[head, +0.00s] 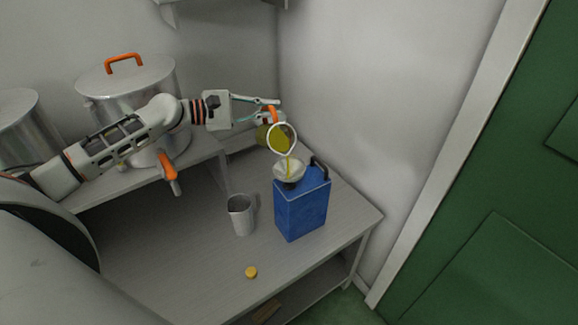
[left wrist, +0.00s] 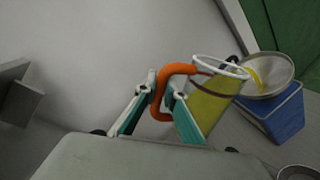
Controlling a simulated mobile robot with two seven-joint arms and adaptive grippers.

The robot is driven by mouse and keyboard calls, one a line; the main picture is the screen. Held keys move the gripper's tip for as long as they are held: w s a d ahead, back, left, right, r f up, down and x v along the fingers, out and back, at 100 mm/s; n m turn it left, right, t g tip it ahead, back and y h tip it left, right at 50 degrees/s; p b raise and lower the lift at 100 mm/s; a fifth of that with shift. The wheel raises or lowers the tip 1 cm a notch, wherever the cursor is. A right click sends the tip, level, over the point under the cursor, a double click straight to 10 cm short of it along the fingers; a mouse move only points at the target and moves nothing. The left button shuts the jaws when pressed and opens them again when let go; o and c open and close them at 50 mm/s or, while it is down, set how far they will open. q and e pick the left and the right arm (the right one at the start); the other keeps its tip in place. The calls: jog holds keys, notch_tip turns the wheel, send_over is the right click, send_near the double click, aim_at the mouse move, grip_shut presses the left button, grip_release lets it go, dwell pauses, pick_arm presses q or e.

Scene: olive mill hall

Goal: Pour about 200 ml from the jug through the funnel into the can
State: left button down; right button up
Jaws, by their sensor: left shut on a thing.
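My left gripper (head: 268,107) is shut on the orange handle (left wrist: 166,88) of the jug (head: 280,138). The jug is tilted, with yellow-green liquid inside, and a thin yellow stream runs from its rim into the funnel (head: 289,171). The funnel is a pale cone sitting in the top of the blue can (head: 302,210), which stands upright on the table. In the left wrist view the jug (left wrist: 207,112) leans over the funnel (left wrist: 268,75), with the can (left wrist: 279,118) below. The liquid level inside the can is hidden. My right gripper is not in view.
A grey metal mug (head: 241,216) stands left of the can on the table (head: 175,236). A yellow cap (head: 251,272) lies near the front edge. A large lidded pot (head: 128,85) with an orange tap stands on the raised shelf. A wall is close behind the can.

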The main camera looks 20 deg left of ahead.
pick_arm(q)
jog(key=shift+r, duration=0.2)
dwell(0.6)
